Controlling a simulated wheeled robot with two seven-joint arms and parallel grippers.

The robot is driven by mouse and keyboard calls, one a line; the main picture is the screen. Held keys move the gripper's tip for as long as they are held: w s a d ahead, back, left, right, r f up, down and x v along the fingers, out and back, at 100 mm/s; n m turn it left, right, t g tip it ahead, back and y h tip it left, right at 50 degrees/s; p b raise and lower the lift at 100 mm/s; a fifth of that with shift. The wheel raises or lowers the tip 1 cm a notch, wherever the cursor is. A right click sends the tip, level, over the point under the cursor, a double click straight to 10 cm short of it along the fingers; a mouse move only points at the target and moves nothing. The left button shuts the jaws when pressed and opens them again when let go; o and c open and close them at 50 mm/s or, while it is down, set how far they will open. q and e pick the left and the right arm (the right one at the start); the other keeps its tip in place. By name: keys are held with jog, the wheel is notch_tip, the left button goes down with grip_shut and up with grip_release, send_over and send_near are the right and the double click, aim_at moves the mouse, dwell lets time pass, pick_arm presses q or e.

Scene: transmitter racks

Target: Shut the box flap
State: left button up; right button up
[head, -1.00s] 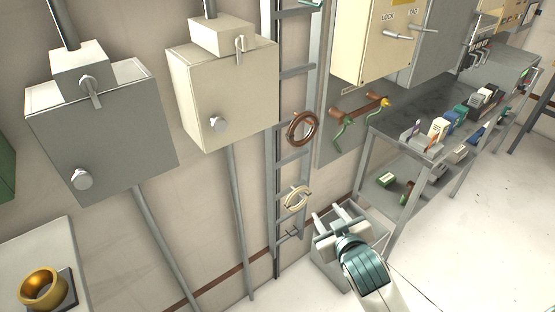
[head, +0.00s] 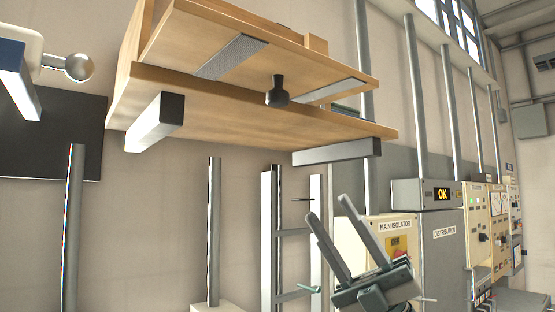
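A wooden shelf (head: 225,108) is fixed high on the wall on two grey brackets, seen from below in the head view. Just above it is a wooden panel (head: 190,38) with grey metal strips and a black knob (head: 277,91); it looks like the box flap. It slants out over the shelf, with a gap between them at the right. The box behind it is mostly hidden. My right gripper (head: 329,207) is low, right of centre, in front of the grey and cream cabinets. Its fingers are apart, empty, pointing up towards the shelf. My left gripper does not show.
A cream main isolator box (head: 396,232) and a grey distribution cabinet (head: 440,250) stand behind my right gripper. A white fitting with a metal ball (head: 79,67) juts in at the upper left. A dark panel (head: 50,135) is on the wall. Vertical pipes run up the wall.

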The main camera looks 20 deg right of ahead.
jog(key=s+a+r+n+g+h, duration=0.4)
jog(key=s+r+n+g+h, duration=0.2)
jog(key=s+r+n+g, duration=0.65)
jog(key=s+d+r+t+h, duration=0.2)
jog(key=s+d+t+h, duration=0.2)
jog(key=d+t, duration=0.3)
jog(key=t+h, duration=0.1)
jog(key=t, duration=0.2)
jog(key=shift+d+r+m+h, duration=0.2)
jog(key=shift+r+m+h, duration=0.15)
jog(key=shift+h, duration=0.05)
jog(key=shift+a, duration=0.15)
